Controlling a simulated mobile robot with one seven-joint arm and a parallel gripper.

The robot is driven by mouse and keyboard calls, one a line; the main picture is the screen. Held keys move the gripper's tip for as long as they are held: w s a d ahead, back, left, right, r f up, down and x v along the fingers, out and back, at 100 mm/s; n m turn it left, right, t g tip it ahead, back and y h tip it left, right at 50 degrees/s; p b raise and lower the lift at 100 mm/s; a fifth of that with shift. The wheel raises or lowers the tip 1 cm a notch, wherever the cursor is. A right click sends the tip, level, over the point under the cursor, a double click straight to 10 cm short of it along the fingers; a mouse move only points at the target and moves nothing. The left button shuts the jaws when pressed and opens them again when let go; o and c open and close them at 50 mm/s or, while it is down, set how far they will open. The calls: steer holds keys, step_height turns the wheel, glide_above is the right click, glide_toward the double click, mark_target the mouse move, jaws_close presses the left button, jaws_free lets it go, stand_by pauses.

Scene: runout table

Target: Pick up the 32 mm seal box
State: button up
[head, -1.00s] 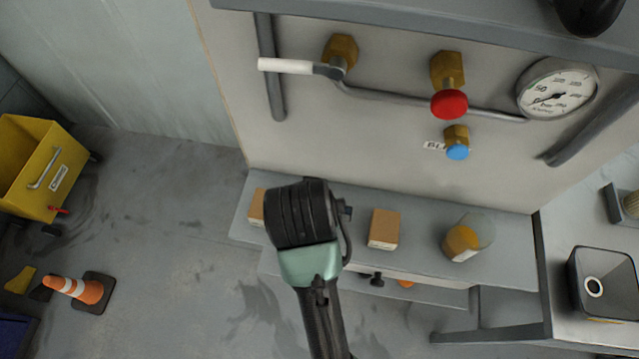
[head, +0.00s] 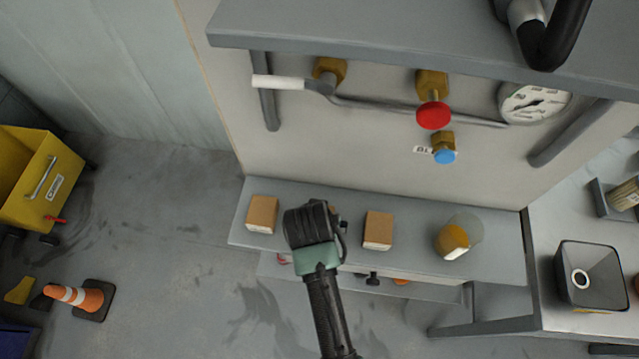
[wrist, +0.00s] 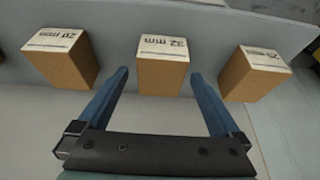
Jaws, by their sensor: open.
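The 32 mm seal box (wrist: 163,76) is a small brown carton with a white printed label, the middle one of three in the wrist view. My gripper (wrist: 159,74) is open, its two blue fingers pointing toward this box, with one fingertip near each side. Nothing is held. I cannot tell whether the fingers touch the box or how far they reach along it. In the head view my gripper's fingers are hidden beneath my wrist, over the shelf between two visible cartons. The 32 mm box is mostly or wholly hidden there.
A 20 mm carton (wrist: 62,58) and another labelled carton (wrist: 252,74) flank it closely. A jar with amber contents (head: 453,240) stands farther right on the grey shelf (head: 500,240). Above are a red knob (head: 433,116), a blue knob (head: 445,156) and an overhanging upper shelf (head: 380,50).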

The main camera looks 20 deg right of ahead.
steer(key=shift+x, duration=1)
steer(key=shift+r, duration=0.1)
steer(key=c, duration=1.3)
